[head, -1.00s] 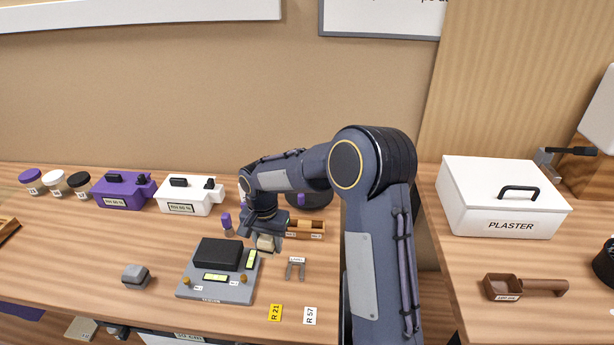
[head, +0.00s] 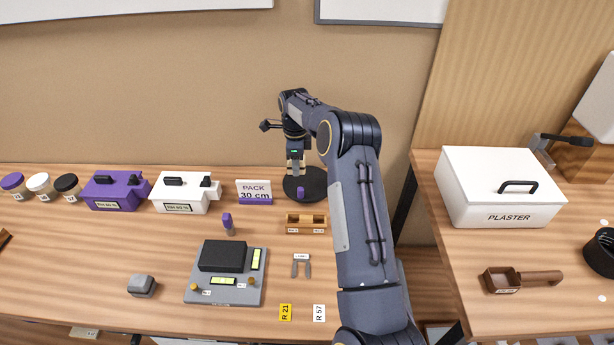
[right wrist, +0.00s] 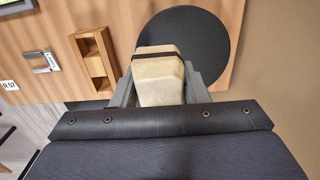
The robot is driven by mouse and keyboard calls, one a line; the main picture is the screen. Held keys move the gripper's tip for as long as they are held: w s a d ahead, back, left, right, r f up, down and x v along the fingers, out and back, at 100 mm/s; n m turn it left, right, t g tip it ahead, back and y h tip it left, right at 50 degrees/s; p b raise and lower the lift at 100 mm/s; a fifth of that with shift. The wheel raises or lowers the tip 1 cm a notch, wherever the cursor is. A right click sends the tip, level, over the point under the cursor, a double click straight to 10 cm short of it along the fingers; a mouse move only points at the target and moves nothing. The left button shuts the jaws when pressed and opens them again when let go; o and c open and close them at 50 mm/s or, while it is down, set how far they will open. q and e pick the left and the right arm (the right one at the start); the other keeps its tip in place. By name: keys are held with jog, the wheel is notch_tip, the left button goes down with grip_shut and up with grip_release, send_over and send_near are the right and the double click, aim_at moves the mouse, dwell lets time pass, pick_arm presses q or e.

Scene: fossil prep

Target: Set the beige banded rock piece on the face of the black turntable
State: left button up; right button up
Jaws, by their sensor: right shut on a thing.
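The beige rock piece (right wrist: 159,78) with a dark band shows in the right wrist view, between the fingers of my right gripper (right wrist: 160,88). My right gripper (head: 295,170) is shut on it. In the head view the gripper is over the left part of the black turntable (head: 315,186). The turntable's round dark face (right wrist: 205,40) lies beyond the rock in the right wrist view. The rock overlaps the face's edge in that view; whether it touches the face I cannot tell. My left gripper is not in view.
A small wooden rack (head: 306,231) stands in front of the turntable. A "PACK 30 cm" sign (head: 254,192) and a white box (head: 185,193) are to its left. A grey device with a black block (head: 222,256) lies nearer. The plaster box (head: 503,188) stands on the right bench.

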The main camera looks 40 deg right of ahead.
jog(key=b, duration=0.1)
send_over(307, 184)
jog(key=f, duration=0.5)
jog(key=shift+a, duration=0.25)
jog(key=shift+d+f+b, duration=0.15)
jog(key=shift+f+b, duration=0.35)
jog(key=shift+f, duration=0.4)
jog(key=shift+d+f+b, duration=0.15)
jog(key=shift+f+b, duration=0.3)
jog(key=shift+f, duration=0.4)
jog(key=shift+f, duration=0.1)
jog(key=shift+f, duration=0.15)
jog(key=o, duration=1.2)
